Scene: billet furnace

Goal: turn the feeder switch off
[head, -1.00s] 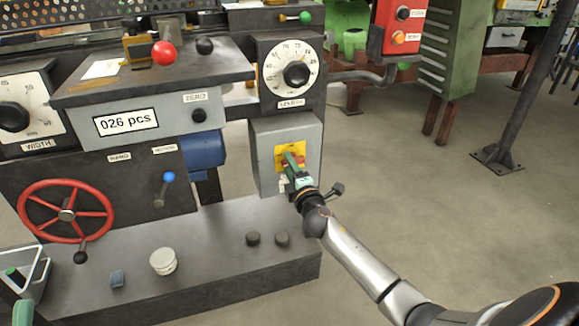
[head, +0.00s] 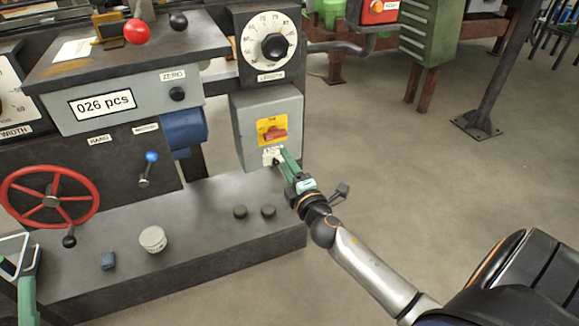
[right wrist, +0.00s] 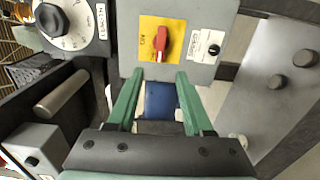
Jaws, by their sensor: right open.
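A red rotary handle (head: 274,135) on a yellow plate sits on the front of a grey switch box (head: 246,125). In the head view the handle lies roughly level. In the right wrist view the red handle (right wrist: 162,44) is beyond the fingertips, beside a small black control (right wrist: 213,50) with a white label. I cannot read which one is the feeder switch. My right gripper (head: 282,157) is open, just below the yellow plate and partly over the white label. Its green fingers (right wrist: 160,75) are apart and empty, clear of the handle. A green part at lower left (head: 27,295) seems to be my left gripper.
A length dial (head: 274,47) sits above the box. A dark machine base (head: 200,235) with several knobs juts out below. A red handwheel (head: 50,201) and a blue-tipped lever (head: 149,168) are to the left. Open floor (head: 400,190) lies to the right.

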